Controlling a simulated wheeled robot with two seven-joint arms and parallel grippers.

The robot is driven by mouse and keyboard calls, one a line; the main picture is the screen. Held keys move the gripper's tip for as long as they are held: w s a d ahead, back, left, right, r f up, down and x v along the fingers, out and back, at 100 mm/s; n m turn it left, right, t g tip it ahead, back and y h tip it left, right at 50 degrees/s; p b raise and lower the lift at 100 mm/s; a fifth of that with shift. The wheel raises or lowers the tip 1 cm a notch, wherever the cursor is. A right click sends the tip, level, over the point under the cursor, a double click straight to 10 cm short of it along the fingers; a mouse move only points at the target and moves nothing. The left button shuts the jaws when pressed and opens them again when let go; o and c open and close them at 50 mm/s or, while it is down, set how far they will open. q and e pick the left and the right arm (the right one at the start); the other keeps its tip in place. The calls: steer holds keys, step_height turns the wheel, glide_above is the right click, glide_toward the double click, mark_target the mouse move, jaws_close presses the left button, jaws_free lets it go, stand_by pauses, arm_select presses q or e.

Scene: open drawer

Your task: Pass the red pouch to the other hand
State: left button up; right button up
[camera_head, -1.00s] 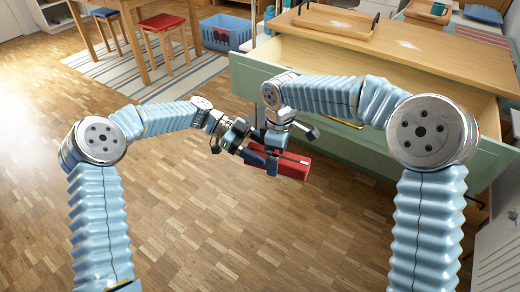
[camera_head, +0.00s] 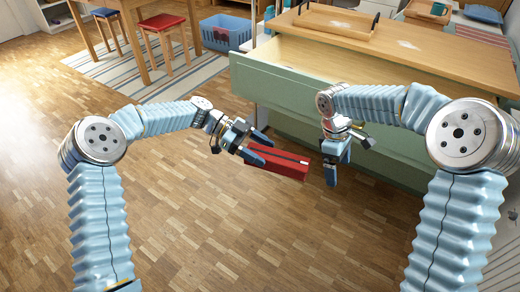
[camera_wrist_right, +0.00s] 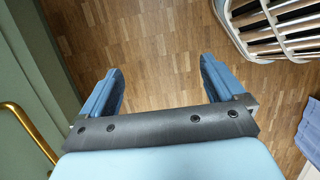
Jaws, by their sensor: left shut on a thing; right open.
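The red pouch (camera_head: 276,162) is a boxy red block with a dark stripe along its top. In the head view my left gripper (camera_head: 259,146) is shut on its left end and holds it above the floor. My right gripper (camera_head: 335,172) is to the right of the pouch, pointing down and apart from it. In the right wrist view my right gripper (camera_wrist_right: 160,90) is open, with only floor between its fingers. The pouch cannot be made out in that view.
A green cabinet (camera_head: 290,115) with an open drawer and a wooden top (camera_head: 430,55) stands behind my right arm. A gold handle (camera_wrist_right: 25,120) shows in the right wrist view. A blue basket (camera_head: 225,35) stands at the back. The wooden floor (camera_head: 200,220) in front is clear.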

steer(key=s+a+f+m+y, duration=0.25)
steer(key=s+a+f, duration=0.2)
steer(key=f, duration=0.45)
steer(key=s+a+f+m+y, duration=0.25)
steer(key=s+f, duration=0.25)
steer(key=f, duration=0.4)
steer(key=s+a+f+m+t+y, duration=0.1)
steer(key=s+a+f+m+t, duration=0.1)
steer(key=s+f+m, duration=0.6)
steer(key=s, duration=0.3)
steer(key=shift+s+y, duration=0.3)
steer(key=shift+a, duration=0.1)
